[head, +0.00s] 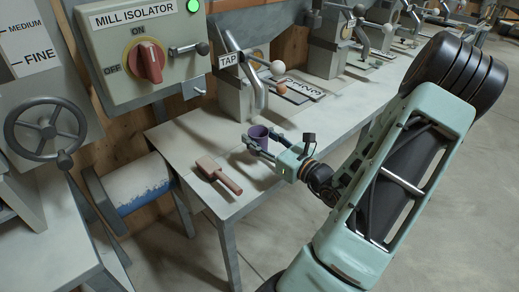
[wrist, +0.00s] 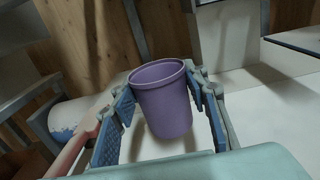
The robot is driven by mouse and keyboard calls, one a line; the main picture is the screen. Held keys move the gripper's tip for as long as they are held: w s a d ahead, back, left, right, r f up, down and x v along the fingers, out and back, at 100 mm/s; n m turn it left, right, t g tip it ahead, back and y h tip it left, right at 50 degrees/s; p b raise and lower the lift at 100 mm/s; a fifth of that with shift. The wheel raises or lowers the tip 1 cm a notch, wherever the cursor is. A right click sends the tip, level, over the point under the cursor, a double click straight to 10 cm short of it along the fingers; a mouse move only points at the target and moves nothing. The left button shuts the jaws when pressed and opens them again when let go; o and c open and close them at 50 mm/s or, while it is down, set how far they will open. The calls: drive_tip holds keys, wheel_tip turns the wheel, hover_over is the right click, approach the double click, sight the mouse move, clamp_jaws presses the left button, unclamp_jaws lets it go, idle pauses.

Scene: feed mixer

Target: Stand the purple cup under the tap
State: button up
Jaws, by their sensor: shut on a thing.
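The purple cup (head: 258,136) is upright, held in my gripper (head: 259,144) above the grey bench; I cannot tell whether its base touches the top. In the wrist view the purple cup (wrist: 162,98) sits between the two blue-padded fingers of my gripper (wrist: 168,98), with its open rim uppermost. The tap (head: 236,88), labelled TAP, stands on the bench behind and left of the cup. It has a grey body, a curved metal pipe and a lever with a pale ball. The cup is in front of the tap, apart from it.
A red-brown scoop (head: 219,175) lies on the bench (head: 190,142) at left of my gripper. A lettered plate (head: 296,92) lies behind the cup. The mill isolator box (head: 145,55) and a handwheel (head: 45,130) are at left. More machines stand farther along the bench.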

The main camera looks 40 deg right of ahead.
drive_tip(key=shift+w+d+f, duration=0.15)
drive_tip(key=shift+d+f, duration=0.1)
drive_tip(key=shift+f, duration=0.1)
drive_tip(key=shift+w+d+f+b, duration=0.15)
drive_tip(key=shift+f+b, duration=0.8)
drive_tip(key=shift+f, duration=0.7)
drive_tip(key=shift+f, duration=0.1)
drive_tip(key=o, duration=0.9)
drive_tip(key=shift+o, duration=0.2)
drive_tip(key=shift+r, duration=0.2)
drive_tip(key=s+p, duration=0.2)
drive_tip(key=s, duration=1)
drive_tip(key=shift+d, duration=0.45)
